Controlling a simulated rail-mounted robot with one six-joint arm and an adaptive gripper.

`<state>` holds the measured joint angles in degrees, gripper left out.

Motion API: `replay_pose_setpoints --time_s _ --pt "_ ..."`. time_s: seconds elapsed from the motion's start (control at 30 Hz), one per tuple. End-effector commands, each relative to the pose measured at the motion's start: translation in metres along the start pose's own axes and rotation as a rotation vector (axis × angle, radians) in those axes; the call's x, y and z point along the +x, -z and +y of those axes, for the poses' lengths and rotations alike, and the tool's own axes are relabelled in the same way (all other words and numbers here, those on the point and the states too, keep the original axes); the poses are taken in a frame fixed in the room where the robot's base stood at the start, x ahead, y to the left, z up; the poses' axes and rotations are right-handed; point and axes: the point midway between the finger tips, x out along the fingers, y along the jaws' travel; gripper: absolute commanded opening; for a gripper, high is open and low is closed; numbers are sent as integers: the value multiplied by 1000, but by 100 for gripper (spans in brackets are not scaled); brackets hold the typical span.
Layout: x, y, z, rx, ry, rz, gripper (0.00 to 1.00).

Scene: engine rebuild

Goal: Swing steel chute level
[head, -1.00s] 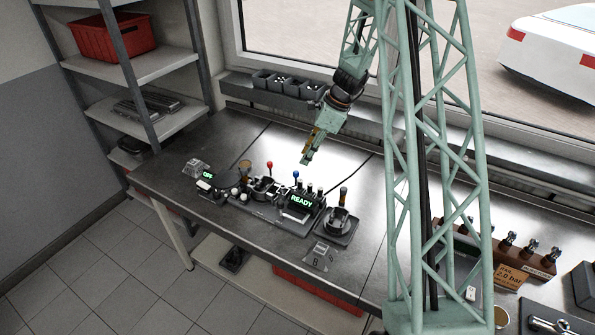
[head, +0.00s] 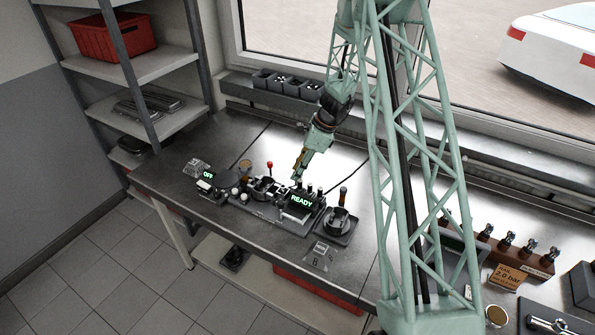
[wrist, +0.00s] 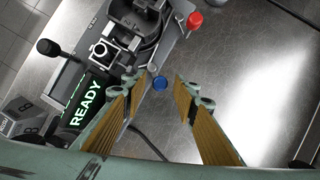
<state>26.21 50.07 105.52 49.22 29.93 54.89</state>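My gripper (head: 297,178) hangs over the bench-top machine (head: 262,211), just behind the READY display (head: 302,201). The gripper hides the blue knob in the head view. A red-knobbed lever (head: 269,165) stands to its left; the red knob also shows in the wrist view (wrist: 194,20). I cannot clearly pick out the steel chute among the machine's grey and black parts.
A round cup-like fixture (head: 340,221) stands right of the display. A green-lit OFF display (head: 207,175) is at the left. Small bins (head: 283,84) line the window sill. Bare bench top (wrist: 250,85) lies beside the machine. Shelves (head: 150,65) stand at the left.

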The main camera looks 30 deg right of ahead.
Motion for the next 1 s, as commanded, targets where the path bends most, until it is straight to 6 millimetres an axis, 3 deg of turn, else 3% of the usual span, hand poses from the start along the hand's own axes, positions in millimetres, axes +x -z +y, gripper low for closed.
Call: replay_pose_setpoints --time_s 0.37,0.63,1.0 --pt "2 0 0 0 0 0 27" --pt "2 0 0 0 0 0 4" --pt "2 0 -2 -26 -10 0 3"
